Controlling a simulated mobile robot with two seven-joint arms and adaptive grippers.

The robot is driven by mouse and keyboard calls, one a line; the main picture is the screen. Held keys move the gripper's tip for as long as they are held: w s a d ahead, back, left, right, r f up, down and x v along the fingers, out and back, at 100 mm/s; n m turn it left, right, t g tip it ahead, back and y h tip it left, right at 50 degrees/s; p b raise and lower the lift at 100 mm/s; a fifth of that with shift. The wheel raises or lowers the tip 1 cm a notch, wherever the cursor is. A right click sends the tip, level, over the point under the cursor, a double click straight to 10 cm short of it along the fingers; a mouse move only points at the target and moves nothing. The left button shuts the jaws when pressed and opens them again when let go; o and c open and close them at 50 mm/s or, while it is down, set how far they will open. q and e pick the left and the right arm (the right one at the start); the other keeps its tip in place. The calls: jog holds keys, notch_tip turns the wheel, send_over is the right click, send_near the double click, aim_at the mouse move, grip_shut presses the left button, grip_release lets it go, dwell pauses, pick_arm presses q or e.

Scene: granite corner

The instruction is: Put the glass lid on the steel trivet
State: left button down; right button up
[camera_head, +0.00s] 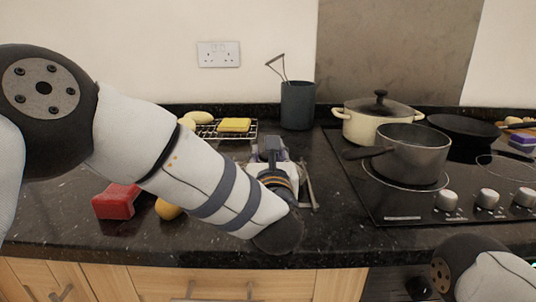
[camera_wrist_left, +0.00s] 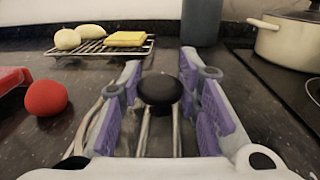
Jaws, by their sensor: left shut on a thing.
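My left gripper (camera_head: 268,146) is low over the counter, left of the hob. In the left wrist view its purple-padded fingers (camera_wrist_left: 160,78) are closed around a round black knob, which I take to be the knob of the glass lid (camera_wrist_left: 160,88). The clear glass itself is hard to make out. Steel bars, apparently the steel trivet (camera_head: 309,190), show below and beside the gripper; they also show under the knob in the wrist view (camera_wrist_left: 177,136). My forearm hides much of this spot, and I cannot tell whether lid and trivet touch. My right gripper is out of view.
A wire rack (camera_head: 207,134) with a yellow sponge (camera_head: 234,125) stands behind. A dark utensil pot (camera_head: 297,106) is at the back. A red block (camera_head: 116,201) lies left. The hob (camera_head: 400,207) holds a lidded cream pot (camera_head: 361,127) and a grey saucepan (camera_head: 415,160).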

pick_arm(q)
jog(key=shift+f, duration=0.1)
jog(key=c, duration=1.2)
grip_release()
jog(key=shift+f, duration=0.1)
jog(key=shift+r, duration=0.25)
jog(key=shift+s, duration=0.4)
jog(key=s, duration=0.7)
jog(key=s+p, duration=0.1)
jog(key=s, duration=0.3)
jog(key=shift+s+d, duration=0.15)
jog(key=shift+d, duration=0.15)
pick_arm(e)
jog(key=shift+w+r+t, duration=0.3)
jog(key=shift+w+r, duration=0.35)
pick_arm(q)
jog(key=shift+f, duration=0.1)
